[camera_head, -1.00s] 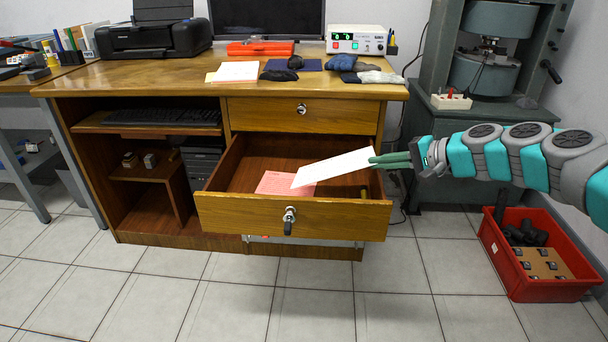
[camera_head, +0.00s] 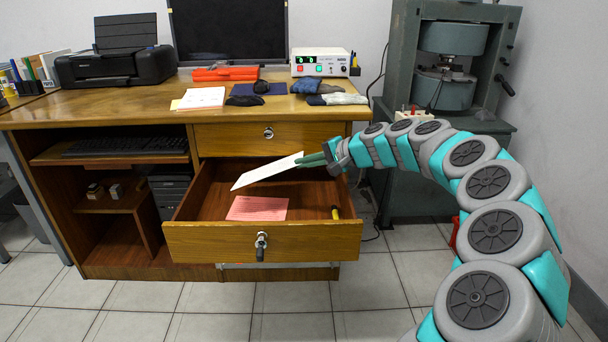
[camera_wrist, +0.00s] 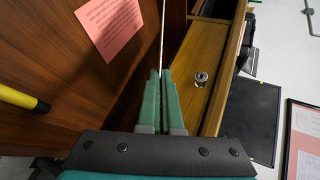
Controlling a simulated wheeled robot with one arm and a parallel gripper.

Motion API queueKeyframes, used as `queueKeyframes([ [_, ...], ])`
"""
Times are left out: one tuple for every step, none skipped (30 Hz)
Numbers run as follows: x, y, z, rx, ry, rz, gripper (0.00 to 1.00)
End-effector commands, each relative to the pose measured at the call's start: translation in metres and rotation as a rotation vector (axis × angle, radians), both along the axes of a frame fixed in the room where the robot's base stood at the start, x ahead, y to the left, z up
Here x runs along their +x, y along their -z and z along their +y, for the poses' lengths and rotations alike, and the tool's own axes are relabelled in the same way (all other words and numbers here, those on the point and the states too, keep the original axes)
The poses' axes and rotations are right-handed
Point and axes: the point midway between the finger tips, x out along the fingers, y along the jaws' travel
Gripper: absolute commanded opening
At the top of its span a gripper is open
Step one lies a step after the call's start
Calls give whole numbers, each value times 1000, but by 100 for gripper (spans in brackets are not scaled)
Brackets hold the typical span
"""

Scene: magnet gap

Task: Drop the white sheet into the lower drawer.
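The white sheet (camera_head: 266,171) is held by its right end in my gripper (camera_head: 314,160), tilted with its free end lower, over the open lower drawer (camera_head: 210,242). In the wrist view the sheet (camera_wrist: 162,36) shows edge-on as a thin line between the green fingers of my gripper (camera_wrist: 160,88). The fingers are shut on it. A pink printed sheet (camera_head: 257,208) lies on the drawer floor; it also shows in the wrist view (camera_wrist: 110,27). The upper drawer (camera_head: 235,138) is closed.
A yellow and black tool (camera_head: 335,213) lies at the drawer's right side. The desk top (camera_head: 130,102) above holds a printer, papers, gloves and a white instrument. A grey-green machine (camera_head: 440,120) stands to the right. Tiled floor is clear in front.

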Motion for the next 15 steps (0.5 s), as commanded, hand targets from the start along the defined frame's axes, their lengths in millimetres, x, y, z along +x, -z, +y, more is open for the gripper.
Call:
queueKeyframes([
  [2,3,3,0,-2,1,0],
  [2,8,3,1,-2,2,0],
  [1,14,3,1,-3,3,0],
  [0,19,3,1,-4,4,0],
  [0,24,3,1,-5,5,0],
  [0,30,3,2,-5,6,0],
  [0,33,3,1,-5,5,0],
  [0,36,4,1,-6,4,0],
  [0,37,3,0,-5,3,0],
  [0,37,3,0,-5,3,0],
  [0,37,3,0,-5,3,0],
  [0,37,3,-1,-4,2,0],
  [0,37,3,-1,-4,2,0],
  [0,37,3,-1,-4,2,0],
  [0,37,3,-1,-4,2,0],
])
